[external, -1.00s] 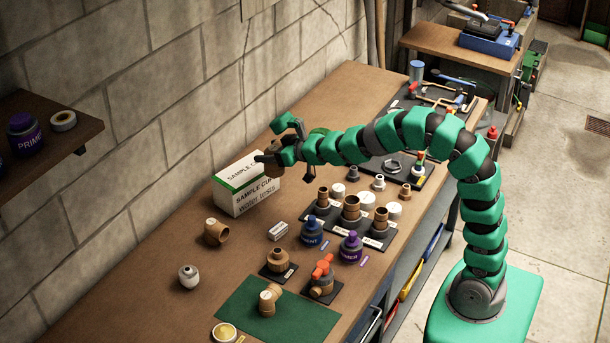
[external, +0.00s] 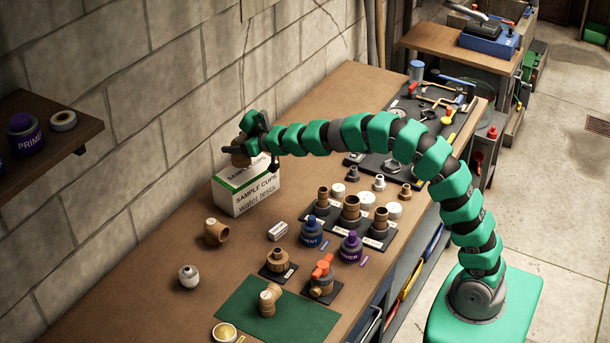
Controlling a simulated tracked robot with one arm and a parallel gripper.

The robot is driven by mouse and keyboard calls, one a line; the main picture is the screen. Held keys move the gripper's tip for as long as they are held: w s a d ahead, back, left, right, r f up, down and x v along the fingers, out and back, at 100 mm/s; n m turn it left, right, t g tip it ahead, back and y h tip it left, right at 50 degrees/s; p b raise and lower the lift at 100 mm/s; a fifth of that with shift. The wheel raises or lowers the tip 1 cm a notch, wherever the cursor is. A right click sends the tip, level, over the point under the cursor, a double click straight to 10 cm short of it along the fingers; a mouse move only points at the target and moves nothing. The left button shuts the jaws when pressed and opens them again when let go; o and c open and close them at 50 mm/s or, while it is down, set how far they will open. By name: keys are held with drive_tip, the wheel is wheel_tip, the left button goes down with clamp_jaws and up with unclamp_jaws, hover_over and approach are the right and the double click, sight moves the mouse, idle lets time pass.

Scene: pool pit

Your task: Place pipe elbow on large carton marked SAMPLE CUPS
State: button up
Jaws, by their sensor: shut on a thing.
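The large carton marked SAMPLE CUPS (external: 247,195) is white and green and stands on the bench against the block wall. My gripper (external: 251,154) is over the carton's top, near its back edge. It is shut on a brown piece, the pipe elbow (external: 239,159), partly hidden by the fingers. The elbow is at or just above the carton's top; I cannot tell whether it touches.
Another brown elbow fitting (external: 216,232) and a white-grey fitting (external: 189,276) lie in front of the carton. A wall shelf (external: 75,130) is at left.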

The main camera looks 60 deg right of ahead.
drive_tip(key=shift+f+b, duration=0.3)
drive_tip(key=shift+f, duration=1.35)
drive_tip(key=shift+f, duration=0.1)
drive_tip(key=o, duration=1.1)
drive_tip(key=shift+c, duration=0.2)
drive_tip(key=shift+s, duration=0.1)
